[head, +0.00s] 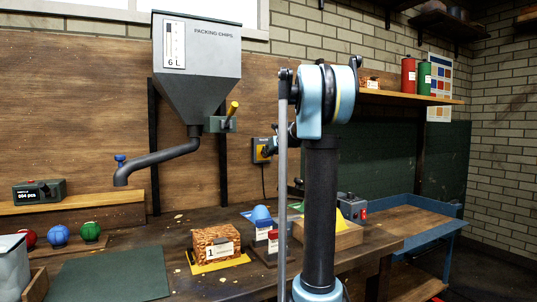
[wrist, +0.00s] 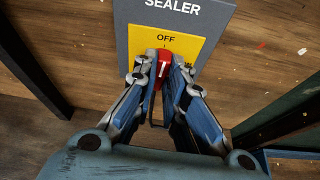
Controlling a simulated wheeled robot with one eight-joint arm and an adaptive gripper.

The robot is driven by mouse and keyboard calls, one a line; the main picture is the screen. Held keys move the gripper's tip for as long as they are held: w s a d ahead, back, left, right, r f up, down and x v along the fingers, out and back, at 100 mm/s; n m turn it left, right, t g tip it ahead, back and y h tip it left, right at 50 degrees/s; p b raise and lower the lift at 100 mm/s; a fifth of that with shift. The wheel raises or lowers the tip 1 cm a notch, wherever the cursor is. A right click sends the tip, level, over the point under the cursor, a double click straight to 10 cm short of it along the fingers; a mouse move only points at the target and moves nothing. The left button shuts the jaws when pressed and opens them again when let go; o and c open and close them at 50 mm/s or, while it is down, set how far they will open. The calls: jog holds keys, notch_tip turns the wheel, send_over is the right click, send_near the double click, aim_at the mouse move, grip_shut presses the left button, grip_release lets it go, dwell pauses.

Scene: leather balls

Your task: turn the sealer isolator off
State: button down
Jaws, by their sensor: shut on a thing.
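The sealer isolator is a grey plate (wrist: 203,17) marked SEALER with a yellow face (wrist: 199,48) and a red knob (wrist: 165,57). OFF is printed above the knob; my right finger covers most of another label to the right. My gripper (wrist: 163,72) is shut on the red knob, one finger on each side. The knob looks close to upright, its white mark lined up with the OFF tick. In the head view the isolator (head: 260,152) is on the wooden wall, and my arm partly hides it.
A grey packing chips hopper (head: 200,55) with a yellow-handled valve and a spout hangs left of the isolator. Below, the bench holds a chip-filled box (head: 215,243), several coloured balls (head: 58,235) and a green mat (head: 110,278). A blue-edged table (head: 425,222) stands at right.

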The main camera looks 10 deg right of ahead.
jog(key=shift+a+f+n, duration=0.1)
jog(key=shift+a+n, duration=0.05)
jog(key=shift+n, duration=0.25)
jog(key=c, duration=1.6)
grip_release()
jog(key=shift+c, duration=0.2)
jog(key=shift+w+f, duration=0.1)
jog(key=shift+w, duration=0.05)
jog(key=v, duration=1.1)
jog(key=shift+s, duration=0.4)
